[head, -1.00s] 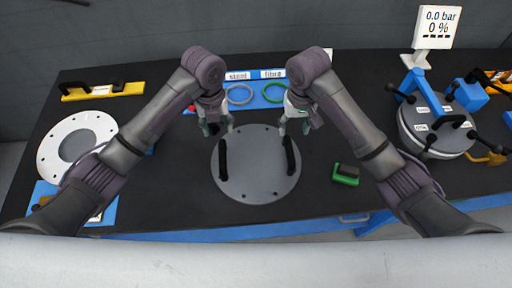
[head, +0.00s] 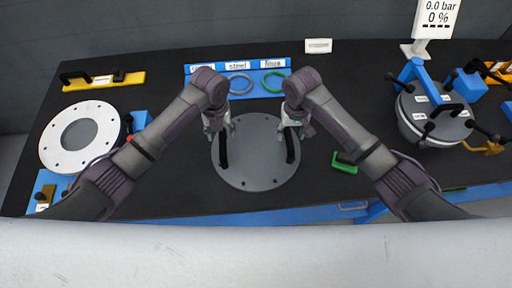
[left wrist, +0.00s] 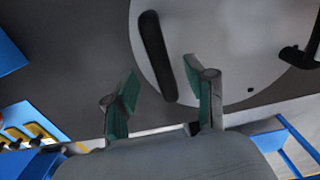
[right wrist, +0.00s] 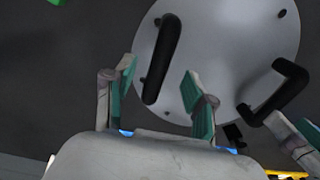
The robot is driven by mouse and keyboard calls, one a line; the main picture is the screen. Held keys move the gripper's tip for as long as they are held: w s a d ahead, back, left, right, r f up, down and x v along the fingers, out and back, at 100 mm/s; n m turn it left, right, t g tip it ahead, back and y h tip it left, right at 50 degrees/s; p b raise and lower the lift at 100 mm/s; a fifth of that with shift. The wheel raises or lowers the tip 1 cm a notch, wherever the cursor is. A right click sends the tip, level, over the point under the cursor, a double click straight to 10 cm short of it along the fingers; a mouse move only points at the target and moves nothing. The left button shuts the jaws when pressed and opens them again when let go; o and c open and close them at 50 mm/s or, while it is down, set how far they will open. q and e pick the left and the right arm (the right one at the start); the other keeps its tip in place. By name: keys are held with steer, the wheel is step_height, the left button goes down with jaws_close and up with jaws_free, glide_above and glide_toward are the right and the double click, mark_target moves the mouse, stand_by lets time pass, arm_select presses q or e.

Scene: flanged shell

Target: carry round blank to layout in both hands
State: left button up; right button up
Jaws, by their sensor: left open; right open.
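The round blank (head: 256,178) is a flat grey disc with small holes and two upright black bar handles, lying on the black bench top. My left gripper (head: 218,130) is open above the far end of the left handle (head: 223,152). In the left wrist view, that handle (left wrist: 157,55) reaches toward the gap between the fingers (left wrist: 165,95). My right gripper (head: 291,127) is open above the far end of the right handle (head: 290,148). In the right wrist view, the handle (right wrist: 162,60) stands between the open fingertips (right wrist: 160,80). I cannot tell which place is the layout.
A white flange ring (head: 48,150) lies at the left. A blue rack (head: 255,91) with labelled rings is behind the blank. A green block (head: 345,163) lies to the right, before a clamped vessel (head: 440,138). A yellow rack (head: 103,81) stands at back left.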

mark_target(222, 138)
arm_select(q)
steer(key=shift+f, duration=2.25)
arm_select(e)
steer(key=shift+f, duration=2.25)
arm_select(q)
jaws_close()
arm_select(e)
jaws_close()
arm_select(q)
steer(key=shift+w+r, duration=0.25)
steer(key=shift+w, duration=0.05)
arm_select(e)
steer(key=shift+w+a+r, duration=0.1)
steer(key=shift+w+r, duration=0.15)
steer(key=shift+w, duration=0.05)
